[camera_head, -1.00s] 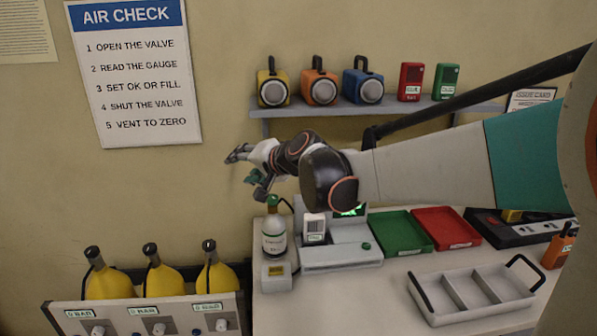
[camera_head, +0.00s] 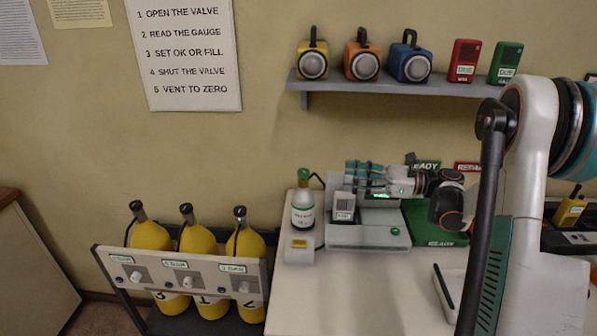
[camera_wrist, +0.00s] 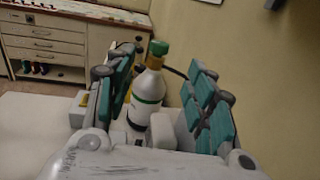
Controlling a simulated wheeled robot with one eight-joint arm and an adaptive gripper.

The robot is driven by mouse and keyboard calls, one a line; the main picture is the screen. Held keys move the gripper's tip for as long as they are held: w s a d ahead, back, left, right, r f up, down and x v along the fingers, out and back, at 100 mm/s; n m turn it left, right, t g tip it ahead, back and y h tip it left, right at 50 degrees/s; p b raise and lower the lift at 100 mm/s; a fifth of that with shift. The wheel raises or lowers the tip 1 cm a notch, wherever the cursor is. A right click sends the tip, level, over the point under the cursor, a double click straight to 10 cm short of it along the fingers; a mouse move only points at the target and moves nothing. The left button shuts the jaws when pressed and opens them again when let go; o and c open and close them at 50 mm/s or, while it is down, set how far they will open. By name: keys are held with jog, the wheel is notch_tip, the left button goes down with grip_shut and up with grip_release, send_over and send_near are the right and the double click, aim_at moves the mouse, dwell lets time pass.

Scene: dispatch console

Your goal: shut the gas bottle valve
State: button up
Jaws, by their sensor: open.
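The gas bottle (camera_head: 303,212) is a small white bottle with a green band, standing upright at the left end of the worktop. Its green valve top (camera_head: 303,175) has a dark hose curving off to the right. My gripper (camera_head: 352,178) is to the right of the bottle at about the height of its top, pointing left. In the wrist view, the bottle (camera_wrist: 148,90) and its green valve (camera_wrist: 158,48) appear ahead, between the two open teal-padded fingers (camera_wrist: 162,78). The fingers look empty and apart from the bottle.
A grey device with a small white unit (camera_head: 343,206) stands beside the bottle, below my gripper. A yellow-labelled block (camera_head: 300,247) sits in front of the bottle. A rack of yellow cylinders (camera_head: 185,245) is at the left. A shelf (camera_head: 430,86) with lamps hangs above. The worktop front (camera_head: 350,290) is clear.

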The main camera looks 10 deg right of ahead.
aim_at(304, 171)
jog(key=b+x, duration=0.3)
jog(key=x, duration=1)
jog(key=shift+w+a, duration=0.25)
jog(key=shift+a, duration=0.05)
jog(key=shift+c, duration=0.5)
jog(key=c, duration=1)
